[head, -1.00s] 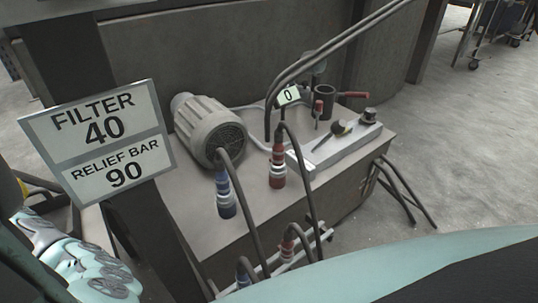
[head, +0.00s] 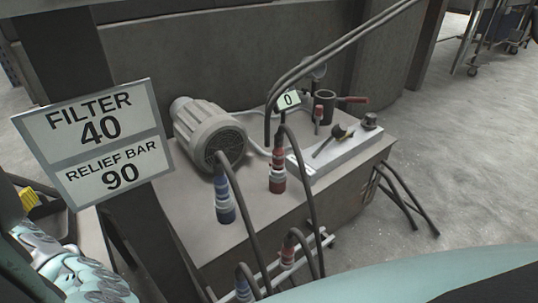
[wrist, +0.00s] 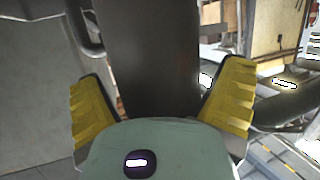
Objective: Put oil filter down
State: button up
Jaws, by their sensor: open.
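My gripper (wrist: 163,78) has its two yellow ribbed fingers spread wide in the wrist view. A large dark, smooth, upright shape (wrist: 150,65) stands between or beyond the fingers, with gaps on both sides. I cannot tell whether it is the oil filter or a post. In the head view, a yellow part of my gripper (head: 28,203) shows at the left edge, below the sign. No oil filter can be made out for certain in the head view.
A sign (head: 97,140) reads "FILTER 40, RELIEF BAR 90", by a dark post (head: 75,50). A grey motor (head: 208,133), hoses with blue (head: 224,200) and red (head: 277,175) couplings and a lever panel (head: 335,150) sit on a bench.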

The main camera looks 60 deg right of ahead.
jog(key=shift+r, duration=0.1)
jog(key=shift+s+d+r, duration=0.1)
jog(key=shift+s+r, duration=0.15)
jog(key=shift+s, duration=0.05)
jog(key=p+v, duration=0.3)
jog(key=v, duration=0.8)
jog(key=shift+s+p, duration=0.2)
jog(key=shift+p, duration=0.2)
